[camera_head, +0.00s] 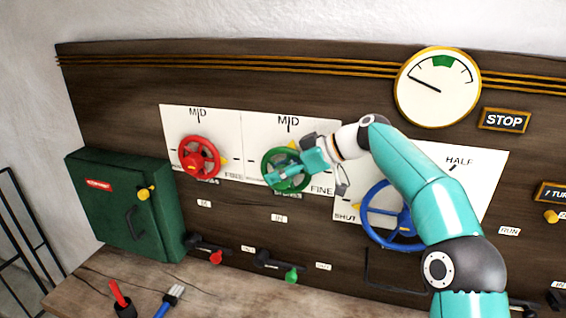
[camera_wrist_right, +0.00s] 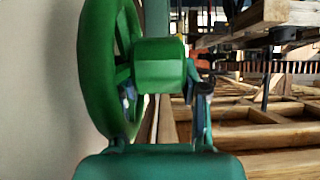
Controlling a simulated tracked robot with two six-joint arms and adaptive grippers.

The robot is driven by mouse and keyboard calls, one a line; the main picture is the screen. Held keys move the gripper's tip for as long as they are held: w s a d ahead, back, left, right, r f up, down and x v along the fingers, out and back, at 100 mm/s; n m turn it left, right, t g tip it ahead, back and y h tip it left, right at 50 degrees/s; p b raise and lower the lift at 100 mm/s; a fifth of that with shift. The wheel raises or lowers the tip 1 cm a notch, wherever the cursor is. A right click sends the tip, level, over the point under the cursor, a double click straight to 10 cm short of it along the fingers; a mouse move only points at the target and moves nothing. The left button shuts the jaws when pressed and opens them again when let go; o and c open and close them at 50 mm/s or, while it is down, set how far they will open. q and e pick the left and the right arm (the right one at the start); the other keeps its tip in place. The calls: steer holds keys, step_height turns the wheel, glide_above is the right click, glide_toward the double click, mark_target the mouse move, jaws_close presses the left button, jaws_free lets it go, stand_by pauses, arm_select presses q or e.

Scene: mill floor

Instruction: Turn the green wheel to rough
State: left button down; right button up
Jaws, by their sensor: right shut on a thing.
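The green wheel (camera_head: 290,187) is mounted on a white panel in the middle of the dark board. MID is printed above it and FINE at its lower right; I cannot read a ROUGH label. A yellow pointer (camera_head: 308,157) shows at the wheel's upper right. My right gripper (camera_head: 282,172) is at the wheel's centre. In the right wrist view the green wheel rim (camera_wrist_right: 97,70) is on the left, and the fingers (camera_wrist_right: 160,90) are on either side of its hub (camera_wrist_right: 160,62). My left gripper is not in view.
A red wheel (camera_head: 183,157) is to the left and a blue wheel (camera_head: 371,228) to the right, partly behind my right arm. Small levers with red (camera_head: 216,258) and green (camera_head: 292,275) knobs are below. A green box (camera_head: 100,205) stands at the left. A gauge (camera_head: 437,110) hangs above.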

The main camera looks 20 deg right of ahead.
steer(key=shift+a+f+h, duration=0.1)
steer(key=shift+a+h, duration=0.1)
steer(key=shift+h, duration=0.1)
steer(key=shift+f+g, duration=0.1)
steer(key=shift+g, duration=0.3)
steer(key=o, duration=0.9)
steer(key=shift+c, duration=0.2)
steer(key=shift+s+d+r, duration=0.1)
steer(key=shift+d+r, duration=0.25)
steer(key=shift+r, duration=0.05)
steer(key=v, duration=1)
steer(key=shift+s+d, duration=0.2)
steer(key=shift+s, duration=0.2)
steer(key=shift+r, duration=0.15)
